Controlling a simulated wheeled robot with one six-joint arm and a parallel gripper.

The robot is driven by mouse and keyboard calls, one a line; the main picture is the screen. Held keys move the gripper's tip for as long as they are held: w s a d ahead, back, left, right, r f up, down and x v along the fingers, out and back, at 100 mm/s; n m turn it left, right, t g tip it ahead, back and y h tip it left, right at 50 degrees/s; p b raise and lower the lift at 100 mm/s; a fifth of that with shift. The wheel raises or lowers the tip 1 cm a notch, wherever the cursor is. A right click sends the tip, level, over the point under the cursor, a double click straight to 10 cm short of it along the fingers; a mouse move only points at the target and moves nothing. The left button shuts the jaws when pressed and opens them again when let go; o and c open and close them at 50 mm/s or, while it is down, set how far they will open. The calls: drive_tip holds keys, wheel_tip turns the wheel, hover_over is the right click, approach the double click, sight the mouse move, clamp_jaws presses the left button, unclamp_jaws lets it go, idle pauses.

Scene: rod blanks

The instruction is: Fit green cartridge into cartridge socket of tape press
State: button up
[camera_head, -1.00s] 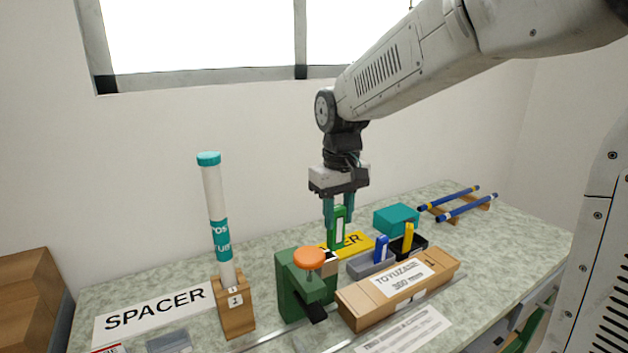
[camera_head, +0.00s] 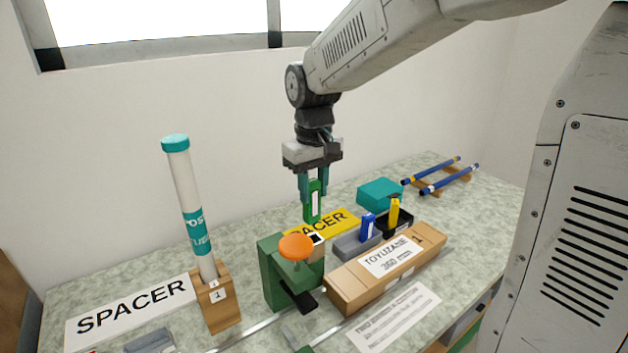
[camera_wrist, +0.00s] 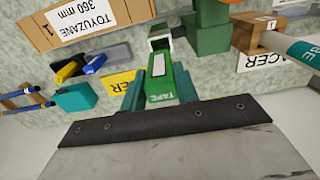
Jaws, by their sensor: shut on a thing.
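My gripper (camera_head: 313,198) is shut on the green cartridge (camera_head: 313,208), which hangs upright between its fingers. In the wrist view the green cartridge (camera_wrist: 168,82) carries a white label and the word TAPE. The tape press (camera_head: 285,268) is a green block with an orange round knob (camera_head: 296,247) on top. Its cartridge socket (camera_head: 317,239) shows as a white-edged dark opening at the press's back right. In the wrist view this opening (camera_wrist: 160,43) lies just beyond the cartridge's far end. The cartridge is above and behind the press, apart from it in the head view.
A blue cartridge (camera_head: 368,227) and a yellow cartridge (camera_head: 393,212) stand in holders right of the press. A long cardboard box (camera_head: 345,287) lies in front of them. A tall tube (camera_head: 188,205) stands in a wooden block (camera_head: 217,312) at left. A teal box (camera_head: 380,193) sits behind.

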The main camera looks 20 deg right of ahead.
sight(313, 223)
drive_tip(key=shift+f, duration=2.1)
drive_tip(key=shift+f, duration=3.05)
drive_tip(key=o, duration=1.2)
drive_tip(key=shift+c, duration=0.2)
drive_tip(key=shift+r, duration=0.1)
wheel_tip(313, 223, up, 8)
drive_tip(key=shift+f, duration=0.2)
